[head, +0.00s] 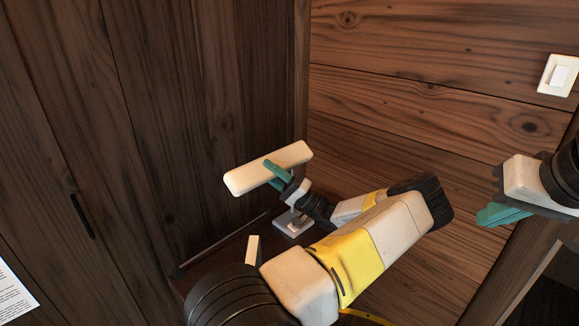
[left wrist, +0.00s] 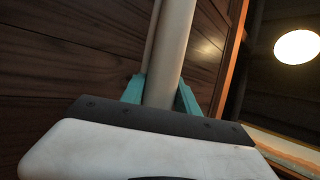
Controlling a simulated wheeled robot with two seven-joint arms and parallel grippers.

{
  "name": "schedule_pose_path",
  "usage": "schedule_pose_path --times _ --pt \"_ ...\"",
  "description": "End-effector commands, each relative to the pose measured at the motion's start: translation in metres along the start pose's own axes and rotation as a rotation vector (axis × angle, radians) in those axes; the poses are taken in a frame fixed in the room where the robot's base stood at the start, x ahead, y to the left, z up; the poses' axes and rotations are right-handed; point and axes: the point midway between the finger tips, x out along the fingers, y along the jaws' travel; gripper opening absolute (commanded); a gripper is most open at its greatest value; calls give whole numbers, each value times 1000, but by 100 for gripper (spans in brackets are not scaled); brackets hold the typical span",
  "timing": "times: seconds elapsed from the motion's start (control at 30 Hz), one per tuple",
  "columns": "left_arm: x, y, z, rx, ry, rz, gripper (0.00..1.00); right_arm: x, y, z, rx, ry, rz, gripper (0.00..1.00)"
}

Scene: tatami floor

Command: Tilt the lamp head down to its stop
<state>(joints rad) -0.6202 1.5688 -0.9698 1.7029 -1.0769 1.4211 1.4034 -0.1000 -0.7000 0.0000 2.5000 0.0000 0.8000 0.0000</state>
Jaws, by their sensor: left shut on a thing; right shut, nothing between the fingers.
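The lamp head (head: 245,179) is a cream, rounded bar in the middle of the head view. Its right end shows higher than its left in the picture. My left gripper (head: 274,171) is shut on the lamp head near its middle, with a teal finger across it. In the left wrist view the bar (left wrist: 170,50) runs up between the teal fingers of the left gripper (left wrist: 160,92). The lamp's pale base (head: 293,224) stands below, and the gripper and my arm partly hide the post. My right gripper (head: 495,215) is shut and empty at the far right, away from the lamp.
Dark wooden panels stand left and behind, with a dark handle (head: 82,216) on the left. A light switch (head: 558,75) is on the right wall. A paper sheet (head: 14,286) shows at lower left. A small cream block (head: 253,250) shows beside my left arm.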

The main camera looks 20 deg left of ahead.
Motion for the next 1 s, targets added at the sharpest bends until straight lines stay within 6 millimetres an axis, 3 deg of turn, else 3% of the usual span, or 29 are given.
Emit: schedule_pose_path --times 0.03,0.13,0.47,1.0 --pt "-1 2 2 1 0 2 41 0 0 0 0 0 0 0" --pt "-1 1 1 1 0 2 58 0 0 0 0 0 0 0" --pt "-2 1 0 0 1 1 58 0 0 0 0 0 0 0" --pt "-75 1 0 1 2 1 58 0 0 0 0 0 0 0"
